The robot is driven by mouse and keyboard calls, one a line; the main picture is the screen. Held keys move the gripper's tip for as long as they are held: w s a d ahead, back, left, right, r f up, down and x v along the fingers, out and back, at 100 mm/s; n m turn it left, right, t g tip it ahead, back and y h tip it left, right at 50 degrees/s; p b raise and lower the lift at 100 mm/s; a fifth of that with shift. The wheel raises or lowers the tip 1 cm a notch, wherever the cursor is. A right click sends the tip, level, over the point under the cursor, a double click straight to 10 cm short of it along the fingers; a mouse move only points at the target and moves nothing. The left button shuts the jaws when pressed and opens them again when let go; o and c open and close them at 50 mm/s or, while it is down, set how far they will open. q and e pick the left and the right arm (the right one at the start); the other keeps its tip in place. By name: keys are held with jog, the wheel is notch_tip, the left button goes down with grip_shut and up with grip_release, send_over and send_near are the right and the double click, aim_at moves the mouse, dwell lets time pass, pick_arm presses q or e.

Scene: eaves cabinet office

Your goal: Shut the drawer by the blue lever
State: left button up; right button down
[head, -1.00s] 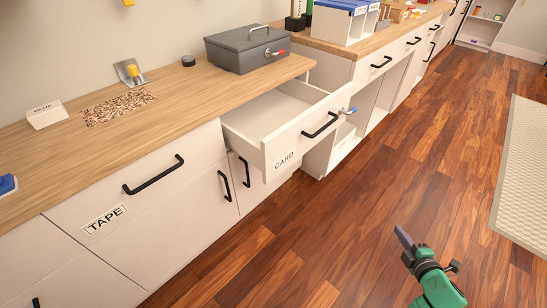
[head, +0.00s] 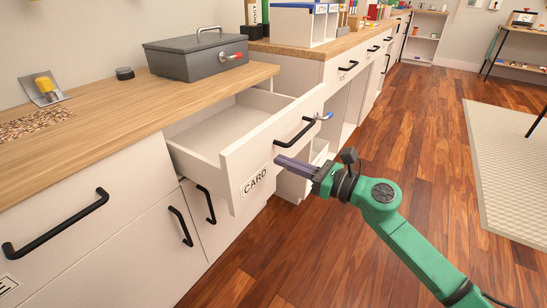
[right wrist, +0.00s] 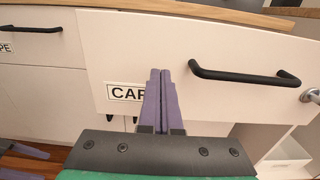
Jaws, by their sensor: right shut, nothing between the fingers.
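The drawer labelled CARD (head: 235,165) stands pulled out from the cabinet under the counter. A black bar handle (head: 296,132) is on its front; it also shows in the right wrist view (right wrist: 245,76). The blue lever (head: 325,116) sticks out at the right end of the front; its grey base (right wrist: 311,96) shows at the right wrist view's edge. My right gripper (head: 278,161) is shut and empty, its tips at the drawer front below the handle, beside the label; contact is unclear. Two purple bars (right wrist: 22,150), apparently my left gripper's fingers, show apart at lower left.
A grey metal box (head: 195,55) with a red-tipped latch stands on the wooden counter above the drawer. A closed drawer with a black handle (head: 55,225) is at the left. Wooden floor (head: 420,130) is open to the right, beside a pale mat (head: 515,170).

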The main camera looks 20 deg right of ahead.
aim_at(263, 153)
pick_arm(q)
jog(key=shift+s+a+r, duration=0.1)
jog(key=shift+a+r, duration=0.05)
jog(key=shift+a, duration=0.2)
pick_arm(e)
jog(key=shift+x, duration=1.8)
